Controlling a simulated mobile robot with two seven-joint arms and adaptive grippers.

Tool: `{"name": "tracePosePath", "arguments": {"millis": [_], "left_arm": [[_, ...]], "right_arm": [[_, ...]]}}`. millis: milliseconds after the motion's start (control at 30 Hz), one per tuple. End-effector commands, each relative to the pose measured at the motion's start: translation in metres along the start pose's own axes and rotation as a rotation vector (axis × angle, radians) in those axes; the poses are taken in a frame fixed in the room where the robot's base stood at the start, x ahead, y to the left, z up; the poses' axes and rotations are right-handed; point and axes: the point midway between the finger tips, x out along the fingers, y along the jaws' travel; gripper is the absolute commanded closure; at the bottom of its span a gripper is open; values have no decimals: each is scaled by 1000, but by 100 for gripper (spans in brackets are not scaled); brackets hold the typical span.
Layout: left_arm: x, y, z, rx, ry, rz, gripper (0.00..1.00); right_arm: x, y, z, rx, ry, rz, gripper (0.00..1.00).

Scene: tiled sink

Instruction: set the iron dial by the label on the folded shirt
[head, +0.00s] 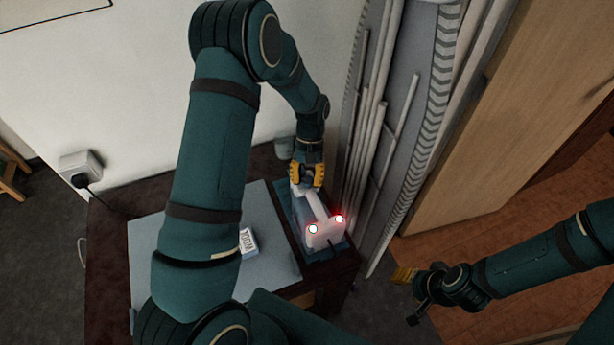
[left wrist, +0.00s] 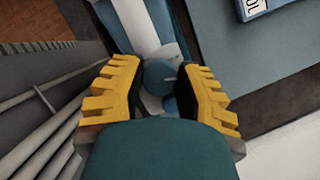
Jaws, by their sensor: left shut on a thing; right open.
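The small folded shirt (head: 249,244) has a white label, partly behind my left arm; the label (left wrist: 256,6) is cut off in the wrist view. My right gripper (head: 410,296) is open and empty, away from the table.
A light grey-blue mat (head: 275,270) covers much of the dark table (head: 105,250). A grey upright board with pale rods (head: 375,120) stands close right of the iron. A wall socket with plug (head: 80,165) is at left. A wooden door (head: 500,110) stands at right.

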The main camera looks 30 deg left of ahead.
Motion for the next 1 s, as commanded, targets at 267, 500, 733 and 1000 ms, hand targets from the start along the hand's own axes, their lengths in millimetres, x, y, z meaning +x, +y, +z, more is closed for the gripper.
{"name": "tracePosePath", "arguments": {"millis": [267, 500, 733, 1000], "left_arm": [[2, 0, 1, 93, -5, -40, 100], [2, 1, 1, 116, -5, -49, 100], [2, 1, 1, 117, -5, -49, 100], [2, 0, 1, 116, -4, -48, 33]], "right_arm": [[-1, 0, -1, 0, 1, 0, 53], [-1, 0, -1, 0, 2, 0, 53], [-1, 0, -1, 0, 2, 0, 53], [-1, 0, -1, 0, 1, 0, 53]]}}
